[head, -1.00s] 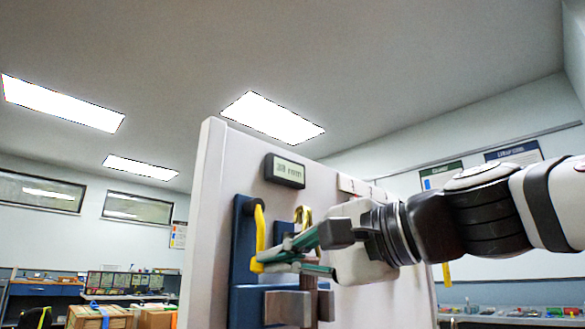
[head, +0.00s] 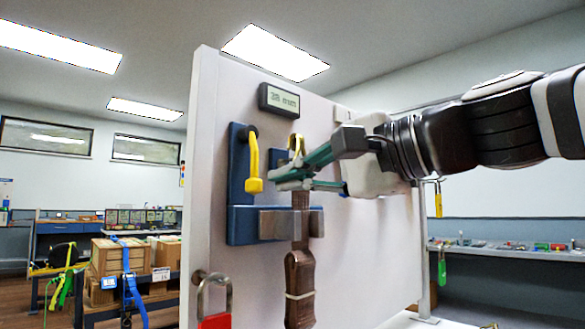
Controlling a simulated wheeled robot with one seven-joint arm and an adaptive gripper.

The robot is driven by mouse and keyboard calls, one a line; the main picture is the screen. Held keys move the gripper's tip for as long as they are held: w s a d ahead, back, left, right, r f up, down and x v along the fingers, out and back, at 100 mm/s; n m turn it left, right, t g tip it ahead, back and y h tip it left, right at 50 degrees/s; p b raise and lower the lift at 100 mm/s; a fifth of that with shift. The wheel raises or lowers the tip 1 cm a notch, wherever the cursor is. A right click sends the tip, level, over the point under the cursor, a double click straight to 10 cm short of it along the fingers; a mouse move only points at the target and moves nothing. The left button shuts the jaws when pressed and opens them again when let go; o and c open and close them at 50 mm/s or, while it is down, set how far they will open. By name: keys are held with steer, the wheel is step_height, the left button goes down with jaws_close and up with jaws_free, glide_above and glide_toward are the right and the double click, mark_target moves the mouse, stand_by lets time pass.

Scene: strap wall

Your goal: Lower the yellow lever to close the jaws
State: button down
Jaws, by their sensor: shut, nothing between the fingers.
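The yellow lever (head: 254,165) hangs downward from its pivot on a blue bracket (head: 237,172) on the white panel. Its wider yellow end is at the bottom. Below it are the grey metal jaws (head: 283,223), with a brown strap (head: 300,275) hanging down through or behind them; I cannot tell which. My gripper (head: 274,180) is shut and empty, its green-grey fingers pointing left. The fingertips are just right of the lever's lower end; I cannot tell whether they touch it. My fingers hide part of the panel and the strap's upper part.
A small display (head: 279,100) is mounted above the bracket. A yellow hook (head: 297,146) is behind my fingers. A red padlock (head: 214,318) hangs low on the panel's left. Boxes (head: 120,256) stand on a bench further back at left.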

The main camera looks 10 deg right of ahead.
steer(key=f+p+v, duration=0.1)
steer(key=p+v, duration=0.1)
steer(key=v, duration=0.8)
steer(key=shift+s+d+r, duration=0.15)
steer(key=shift+s+d, duration=0.05)
steer(key=shift+s, duration=0.05)
